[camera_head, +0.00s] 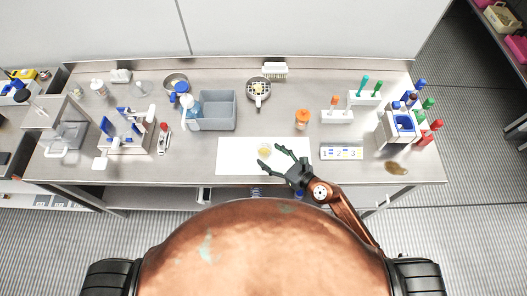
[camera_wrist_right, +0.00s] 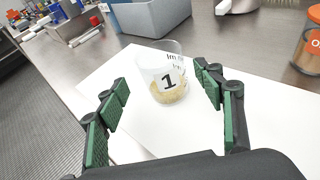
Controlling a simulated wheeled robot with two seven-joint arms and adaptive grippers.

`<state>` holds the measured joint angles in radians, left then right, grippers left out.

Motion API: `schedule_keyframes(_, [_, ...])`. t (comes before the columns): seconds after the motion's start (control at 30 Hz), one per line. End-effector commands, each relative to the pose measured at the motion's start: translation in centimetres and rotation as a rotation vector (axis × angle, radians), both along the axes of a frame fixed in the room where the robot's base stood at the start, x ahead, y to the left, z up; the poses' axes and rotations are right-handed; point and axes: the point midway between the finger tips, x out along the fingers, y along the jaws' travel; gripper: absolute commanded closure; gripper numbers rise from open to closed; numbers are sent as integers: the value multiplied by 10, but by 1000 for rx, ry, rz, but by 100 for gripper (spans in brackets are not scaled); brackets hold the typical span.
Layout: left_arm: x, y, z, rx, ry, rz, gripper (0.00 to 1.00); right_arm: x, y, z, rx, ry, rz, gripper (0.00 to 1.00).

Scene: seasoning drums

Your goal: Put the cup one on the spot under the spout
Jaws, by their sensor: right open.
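In the head view the cup (camera_head: 264,150) is near the mat's middle. My right gripper (camera_head: 271,156) is open, its fingertips on either side of the cup or just short of it. In the right wrist view the gripper (camera_wrist_right: 162,80) has the cup framed between its spread fingers, with visible gaps on both sides. I cannot make out a spout or the spot under it with certainty. My left gripper is out of view.
A grey bin (camera_head: 218,108) stands behind the mat. An orange-lidded jar (camera_head: 302,117) and a numbered strip (camera_head: 342,153) are to the right. A rack with bottles (camera_head: 400,125) stands at the right end; a white-and-blue apparatus (camera_head: 125,128) stands at left.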

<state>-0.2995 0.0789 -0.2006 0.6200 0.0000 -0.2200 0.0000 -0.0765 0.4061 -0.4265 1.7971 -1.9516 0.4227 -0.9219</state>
Motion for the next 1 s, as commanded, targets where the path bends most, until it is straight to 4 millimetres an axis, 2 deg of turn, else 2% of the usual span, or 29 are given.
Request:
schedule_keyframes(0.3, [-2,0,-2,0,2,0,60,31,26,-13,4,0,-2,38])
schedule_keyframes(0.6, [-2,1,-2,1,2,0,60,34,28,-15,3,0,-3,39])
schedule_keyframes(1.0, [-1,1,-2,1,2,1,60,33,28,-14,4,1,-2,66])
